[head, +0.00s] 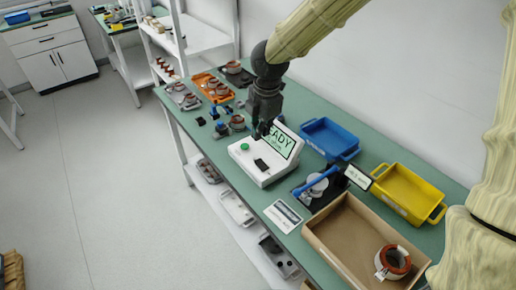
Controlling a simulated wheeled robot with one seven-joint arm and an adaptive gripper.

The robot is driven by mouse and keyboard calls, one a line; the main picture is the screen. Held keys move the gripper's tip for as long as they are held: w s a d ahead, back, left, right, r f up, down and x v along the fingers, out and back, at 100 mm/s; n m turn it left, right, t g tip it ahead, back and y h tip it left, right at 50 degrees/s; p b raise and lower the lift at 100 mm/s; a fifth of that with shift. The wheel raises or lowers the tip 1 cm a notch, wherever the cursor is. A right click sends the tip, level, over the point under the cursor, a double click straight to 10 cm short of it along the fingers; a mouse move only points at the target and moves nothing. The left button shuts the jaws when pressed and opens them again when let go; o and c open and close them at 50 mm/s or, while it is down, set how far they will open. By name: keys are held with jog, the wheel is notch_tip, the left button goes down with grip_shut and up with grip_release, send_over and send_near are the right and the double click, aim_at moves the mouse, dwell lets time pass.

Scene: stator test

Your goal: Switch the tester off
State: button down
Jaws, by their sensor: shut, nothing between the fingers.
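The tester (250,170) is a white box on the green bench in the head view. Its tilted screen (283,143) is lit pale green, and the letters "EADY" show on it. A round green button (244,147) sits on the top at the left. A black part (262,164), perhaps the switch, sits near the front; its position is too small to read. My gripper (262,132) is shut and empty. It points down over the back of the tester and hides the screen's left edge. Whether it touches the tester cannot be told.
Blue tray (329,138) and yellow tray (405,193) stand right of the tester. A black fixture with a blue handle (318,185) is close by. A cardboard-coloured box (340,240) holds a stator (393,261). Stators and an orange tray (212,88) lie to the left.

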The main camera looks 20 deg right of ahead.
jog(key=w+f, duration=0.3)
jog(key=f, duration=0.2)
jog(key=p, duration=0.2)
send_over(257, 165)
notch_tip(257, 165, down, 7)
jog(key=shift+f, duration=0.15)
jog(key=shift+s+f, duration=0.15)
jog(key=shift+f, duration=0.5)
jog(key=shift+w+f, duration=0.25)
jog(key=shift+f, duration=0.55)
jog(key=shift+s+a, duration=0.1)
